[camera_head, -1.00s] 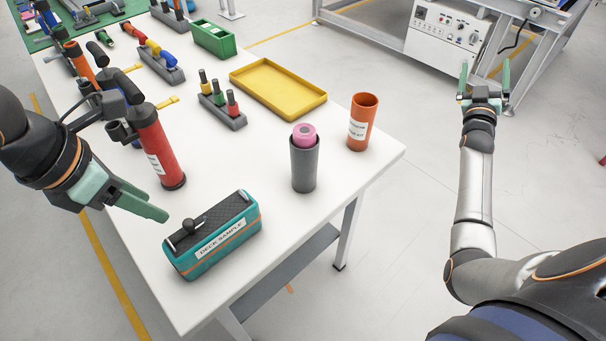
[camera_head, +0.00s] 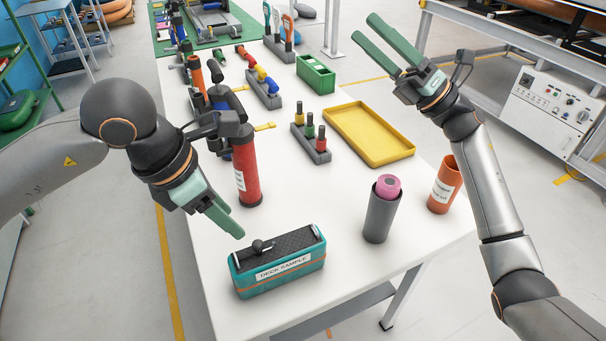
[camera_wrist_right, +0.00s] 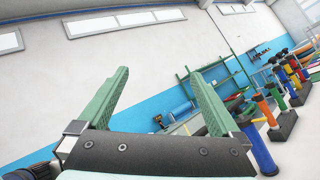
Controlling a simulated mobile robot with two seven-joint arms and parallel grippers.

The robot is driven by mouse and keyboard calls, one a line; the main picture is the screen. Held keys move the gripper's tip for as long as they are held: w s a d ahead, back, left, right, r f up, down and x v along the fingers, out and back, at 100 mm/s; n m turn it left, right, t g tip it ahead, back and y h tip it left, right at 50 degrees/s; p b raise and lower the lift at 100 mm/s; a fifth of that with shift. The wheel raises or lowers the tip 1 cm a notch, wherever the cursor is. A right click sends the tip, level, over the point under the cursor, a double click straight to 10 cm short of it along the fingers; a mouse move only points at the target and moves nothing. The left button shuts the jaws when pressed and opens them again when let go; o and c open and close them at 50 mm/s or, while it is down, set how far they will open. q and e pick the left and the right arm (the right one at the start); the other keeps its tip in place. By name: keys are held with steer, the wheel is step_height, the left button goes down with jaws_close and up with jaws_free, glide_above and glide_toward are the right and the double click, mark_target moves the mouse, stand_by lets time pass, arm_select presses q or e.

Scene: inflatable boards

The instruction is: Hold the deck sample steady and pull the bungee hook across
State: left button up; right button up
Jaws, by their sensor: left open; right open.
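The deck sample (camera_head: 278,278) is a teal block with a dark textured top and a "DECK SAMPLE" label. It sits upright near the front of the white table. A small black knob, perhaps the bungee hook (camera_head: 259,246), stands on its top at the left end. My left gripper (camera_head: 236,228) points down just above and behind the block's left end, apart from it; its fingers overlap in the head view. My right gripper (camera_head: 378,42) is raised over the table's far right side, open and empty. In the right wrist view its two green fingers (camera_wrist_right: 155,95) stand wide apart with nothing between them.
A red cylinder (camera_head: 246,175) stands behind my left gripper. A grey tube with a pink roll (camera_head: 381,215) and an orange cup (camera_head: 444,186) stand right of the block. A yellow tray (camera_head: 372,160) and a rack of small tools (camera_head: 311,150) lie further back.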

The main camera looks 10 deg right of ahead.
steer(key=s+a+f+n+g+h, duration=0.1)
steer(key=s+a+f+n+g, duration=0.25)
steer(key=a+n+g, duration=0.5)
steer(key=n+g+h, duration=0.5)
steer(key=n+h, duration=0.3)
steer(key=h, duration=0.5)
glide_above(280, 263)
steer(key=w+d, duration=0.1)
steer(key=w, duration=0.4)
steer(key=shift+m, duration=0.25)
step_height(280, 263, down, 20)
steer(key=shift+s+r, duration=0.1)
steer(key=shift+r, duration=0.15)
steer(key=d+f+h, duration=0.1)
steer(key=f, duration=0.1)
steer(key=d+f+n+h, duration=0.1)
steer(key=d+h, duration=0.1)
steer(key=shift+s+f+t+h, duration=0.15)
steer(key=shift+f+t+h, duration=0.15)
steer(key=shift+f+t, duration=0.1)
steer(key=shift+d+f, duration=0.15)
steer(key=shift+f, duration=0.15)
steer(key=shift+s+f, duration=0.1)
steer(key=shift+f, duration=0.25)
steer(key=x, duration=1.1)
steer(key=shift+f, duration=0.25)
